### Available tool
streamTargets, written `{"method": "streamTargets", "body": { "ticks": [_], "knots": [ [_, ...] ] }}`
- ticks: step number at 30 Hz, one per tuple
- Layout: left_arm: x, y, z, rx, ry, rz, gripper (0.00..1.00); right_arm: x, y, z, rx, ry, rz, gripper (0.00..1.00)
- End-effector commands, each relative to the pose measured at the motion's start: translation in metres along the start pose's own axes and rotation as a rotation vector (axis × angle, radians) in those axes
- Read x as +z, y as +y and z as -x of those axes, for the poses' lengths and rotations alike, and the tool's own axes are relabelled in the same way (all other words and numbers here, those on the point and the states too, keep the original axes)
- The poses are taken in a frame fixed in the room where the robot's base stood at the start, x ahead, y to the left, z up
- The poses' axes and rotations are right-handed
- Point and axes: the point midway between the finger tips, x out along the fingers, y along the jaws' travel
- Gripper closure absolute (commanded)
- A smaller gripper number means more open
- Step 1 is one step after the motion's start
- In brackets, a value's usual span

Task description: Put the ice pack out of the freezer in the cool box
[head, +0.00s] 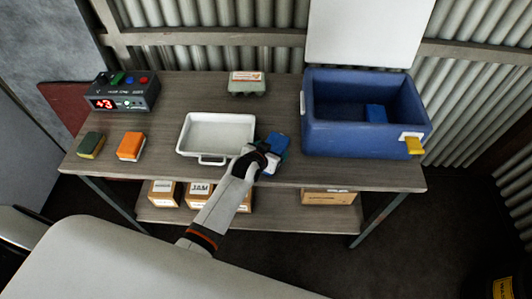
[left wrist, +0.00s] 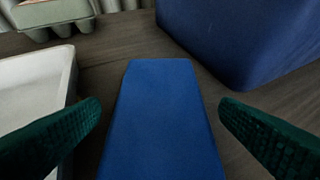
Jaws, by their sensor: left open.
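A blue ice pack (head: 280,140) is on the table between the white tray and the cool box. In the left wrist view the ice pack (left wrist: 162,115) is a plain blue block between my two dark green fingers. My left gripper (head: 270,153) is open, with a finger on either side of the pack and a visible gap to each. The blue cool box (head: 350,139) stands open at the right, its wall also in the left wrist view (left wrist: 240,40). A smaller blue block (head: 376,113) lies inside it. My right gripper is not in view.
The white tray (head: 183,139) is just left of the pack. An egg carton (head: 247,84) is behind. A control box (head: 125,95) reading +3, an orange block (head: 131,146) and a green block (head: 90,145) are at left. The box's white lid (head: 366,32) stands up; a yellow latch (head: 414,145) juts out.

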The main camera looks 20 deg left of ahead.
Motion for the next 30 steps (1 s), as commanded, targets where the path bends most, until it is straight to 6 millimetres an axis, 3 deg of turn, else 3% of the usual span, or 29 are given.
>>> {"method": "streamTargets", "body": {
  "ticks": [18, 30],
  "knots": [
    [-0.001, 0.0, 0.106, 0.0, 0.0, 0.0, 0.15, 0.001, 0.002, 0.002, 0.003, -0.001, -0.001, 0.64],
    [-0.001, 0.0, 0.119, 0.0, 0.001, 0.0, 0.15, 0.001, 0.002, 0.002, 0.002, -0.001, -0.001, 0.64]
  ]
}}
